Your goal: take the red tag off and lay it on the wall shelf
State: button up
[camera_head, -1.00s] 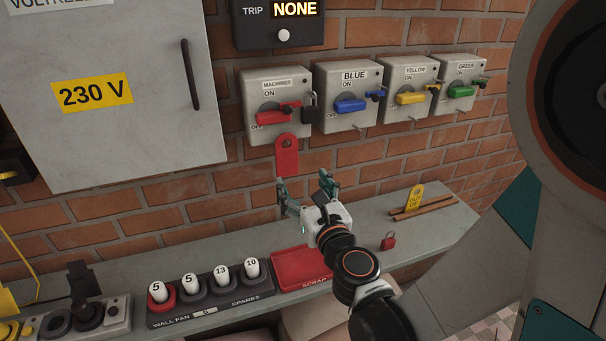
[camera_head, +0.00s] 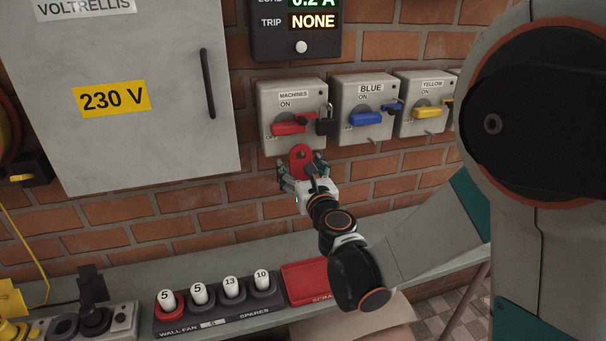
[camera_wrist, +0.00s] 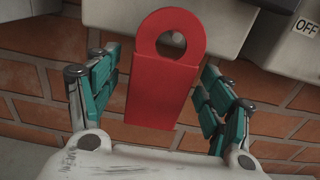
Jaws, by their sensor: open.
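The red tag (camera_head: 300,155) hangs below the switch box labelled MACHINES (camera_head: 293,98), in front of the brick wall. Its round top has a hole. In the wrist view the tag (camera_wrist: 155,95) stands upright between my open fingers, with a gap on both sides. My gripper (camera_head: 302,170) is open and hides the tag's lower part in the head view; it also shows in the wrist view (camera_wrist: 158,98). The wall shelf (camera_head: 215,255) runs along the wall below.
A black padlock (camera_head: 326,122) hangs at the MACHINES box's right side. Blue (camera_head: 367,110) and yellow (camera_head: 425,105) switch boxes stand to the right. On the shelf are a rack of numbered spares (camera_head: 215,305) and a red scrap tray (camera_head: 300,285). A grey cabinet (camera_head: 150,145) is at left.

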aim_at(301, 166)
jog(key=c, duration=1.2)
jog(key=shift+o, duration=0.2)
jog(key=shift+r, duration=0.25)
jog(key=shift+s, duration=0.15)
jog(key=shift+r+v, duration=0.1)
jog(key=shift+v, duration=1.35)
jog(key=shift+r+v, duration=0.15)
jog(key=shift+v, duration=1.3)
